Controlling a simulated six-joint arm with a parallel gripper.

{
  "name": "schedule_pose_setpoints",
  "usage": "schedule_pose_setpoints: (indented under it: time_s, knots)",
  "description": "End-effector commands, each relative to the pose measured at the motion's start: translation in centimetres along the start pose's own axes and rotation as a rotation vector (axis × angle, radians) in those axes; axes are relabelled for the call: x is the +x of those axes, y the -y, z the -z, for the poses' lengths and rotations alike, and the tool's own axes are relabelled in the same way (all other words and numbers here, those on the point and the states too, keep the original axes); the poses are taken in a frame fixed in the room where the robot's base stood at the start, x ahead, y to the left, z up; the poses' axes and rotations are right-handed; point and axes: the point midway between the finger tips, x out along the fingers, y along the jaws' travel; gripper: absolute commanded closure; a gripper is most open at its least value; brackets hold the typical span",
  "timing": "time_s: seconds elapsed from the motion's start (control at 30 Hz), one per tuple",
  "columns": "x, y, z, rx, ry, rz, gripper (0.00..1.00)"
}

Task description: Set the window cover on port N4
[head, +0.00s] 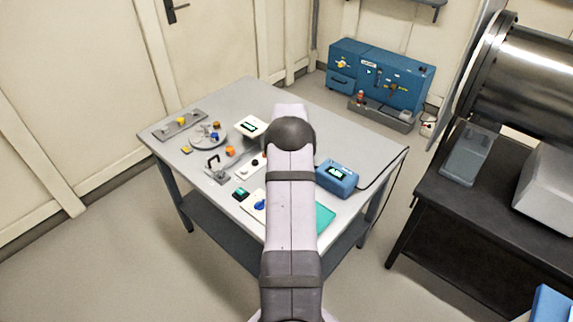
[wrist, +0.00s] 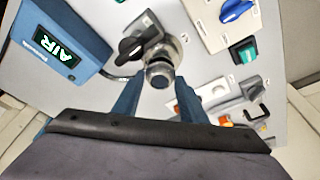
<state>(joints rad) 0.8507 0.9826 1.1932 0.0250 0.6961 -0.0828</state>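In the wrist view my gripper (wrist: 158,92) shows two blue fingers spread apart, with nothing seen held between them. Just beyond the fingertips, a round metal fitting (wrist: 160,71) with a dark end lies between them; I cannot tell whether the fingers touch it. A black knob (wrist: 133,46) sits beside the fitting. No label N4 can be read, and I cannot tell which piece is the window cover. In the head view my arm hides the gripper and the table's middle. A round grey plate (head: 204,142) with small coloured pieces lies on the table's left part.
A blue box with an AIR display (wrist: 58,46) stands close left of the gripper; it also shows in the head view (head: 337,178). The grey table's (head: 235,95) far edge is clear.

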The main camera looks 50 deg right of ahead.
Motion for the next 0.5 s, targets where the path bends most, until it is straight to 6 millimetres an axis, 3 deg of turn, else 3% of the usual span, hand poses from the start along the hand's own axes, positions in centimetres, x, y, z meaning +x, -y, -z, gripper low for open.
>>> schedule_pose_setpoints:
  time_s: [0.03,0.1,0.5]
  knots:
    - [-0.09,0.0,0.12,0.0,-0.003,0.0,0.52]
    - [-0.08,0.0,0.11,0.0,-0.003,0.0,0.4]
    - [-0.38,0.0,0.07,0.0,-0.002,0.0,0.4]
